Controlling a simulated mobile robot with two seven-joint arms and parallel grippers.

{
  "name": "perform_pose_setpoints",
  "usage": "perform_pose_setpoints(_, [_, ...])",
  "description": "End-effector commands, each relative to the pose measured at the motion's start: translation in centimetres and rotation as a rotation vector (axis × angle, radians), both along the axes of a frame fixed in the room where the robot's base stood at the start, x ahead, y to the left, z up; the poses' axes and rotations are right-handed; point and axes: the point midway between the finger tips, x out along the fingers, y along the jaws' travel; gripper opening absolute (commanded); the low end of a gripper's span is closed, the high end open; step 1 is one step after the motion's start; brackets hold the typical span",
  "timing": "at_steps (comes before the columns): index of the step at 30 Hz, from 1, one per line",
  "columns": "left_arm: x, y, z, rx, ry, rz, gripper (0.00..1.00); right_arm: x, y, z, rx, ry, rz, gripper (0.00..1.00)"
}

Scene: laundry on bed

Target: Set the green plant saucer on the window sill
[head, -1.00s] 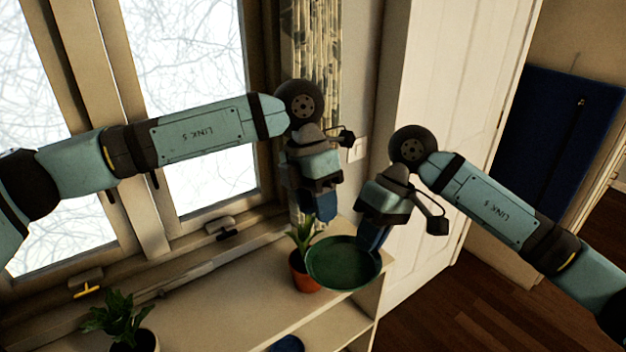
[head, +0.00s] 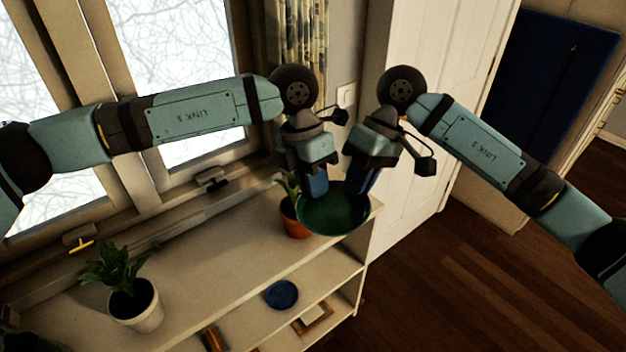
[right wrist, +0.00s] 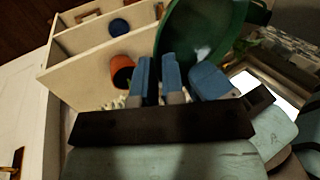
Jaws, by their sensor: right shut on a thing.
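The green plant saucer (head: 332,212) is a round, shallow dish. It is in the air in front of an orange pot, over the right end of the shelf unit. My right gripper (head: 365,182) is shut on its rim; the right wrist view shows the blue fingers (right wrist: 158,75) at the dish's edge. My left gripper (head: 316,184) is at the saucer's far left rim; whether its fingers are closed is unclear. The window sill (head: 160,228) is a pale ledge below the window, partly covered by latches and a rod.
A low cream shelf unit (head: 215,275) runs below the window. On it stand a plant in a white pot (head: 138,308) and a plant in an orange pot (head: 294,222). A blue dish (head: 281,294) lies on a lower shelf. The shelf top between the plants is clear.

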Motion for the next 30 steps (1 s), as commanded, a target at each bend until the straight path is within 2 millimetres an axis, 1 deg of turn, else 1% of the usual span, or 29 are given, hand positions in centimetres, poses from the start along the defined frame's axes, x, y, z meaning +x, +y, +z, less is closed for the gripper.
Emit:
perform_pose_setpoints(4, [-0.1, 0.0, -0.2, 0.003, 0.002, 0.002, 0.00, 0.1, 0.1, 0.3, 0.005, -0.003, -0.002, 0.00])
perform_pose_setpoints(5, [-0.1, 0.0, -0.2, 0.002, 0.003, 0.002, 0.00, 0.1, 0.1, 0.3, 0.005, -0.003, -0.002, 0.14])
perform_pose_setpoints(6, [-0.1, 0.0, -0.2, 0.002, 0.003, 0.002, 0.00, 0.1, 0.1, 0.3, 0.006, -0.003, -0.001, 0.23])
perform_pose_setpoints(8, [-0.1, 0.0, -0.2, 0.002, 0.003, 0.001, 0.00, 0.0, 0.1, 0.2, 0.005, -0.003, -0.002, 0.37])
perform_pose_setpoints(9, [-0.1, 0.0, -0.2, 0.002, 0.003, 0.001, 0.00, 0.0, 0.1, 0.2, 0.005, -0.002, -0.001, 0.39])
perform_pose_setpoints(16, [0.0, 0.0, -0.1, 0.001, 0.002, 0.001, 0.00, 0.0, 0.0, 0.2, 0.003, -0.002, -0.002, 0.39])
perform_pose_setpoints(20, [0.0, 0.0, -0.1, 0.001, 0.002, 0.002, 0.00, 0.3, -0.3, 0.9, 0.003, -0.003, -0.002, 0.39])
perform_pose_setpoints(23, [0.0, 0.0, 0.0, 0.001, 0.001, 0.001, 0.00, 0.8, -0.8, 2.3, 0.003, -0.005, -0.003, 0.39])
perform_pose_setpoints(30, [0.0, 0.0, 0.0, 0.001, 0.001, 0.001, 0.00, 2.4, -2.6, 6.8, 0.003, -0.005, -0.003, 0.39])
